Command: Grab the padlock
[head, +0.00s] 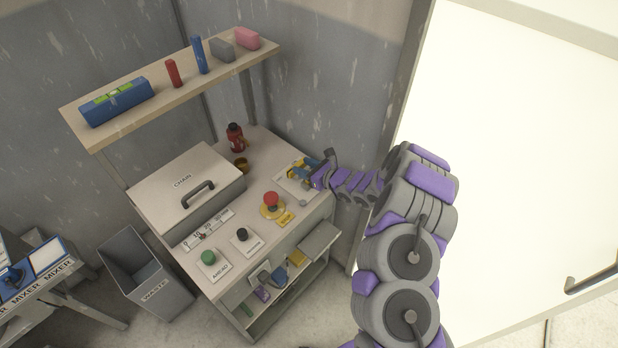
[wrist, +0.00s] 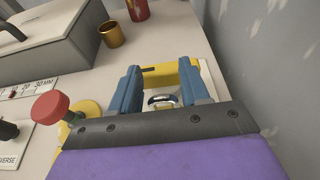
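My gripper (wrist: 162,76) is over the right rear of the bench, its two blue fingers spread apart. In the wrist view a yellow part with a dark slot (wrist: 172,70) shows between and beyond the fingertips. A silver curved loop (wrist: 160,99), like a padlock shackle, lies between the fingers with room on both sides. I cannot tell whether the yellow part and the loop are one padlock; my gripper's dark front edge hides the lower part. In the head view my gripper (head: 306,170) covers much of the yellow part, above a white plate (head: 289,187).
A red mushroom button (wrist: 49,107) on a yellow base is left of my gripper. A brass cup (wrist: 112,34) and a red bottle (head: 235,137) stand behind. The wall is close on the right; a shelf (head: 170,88) hangs above.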

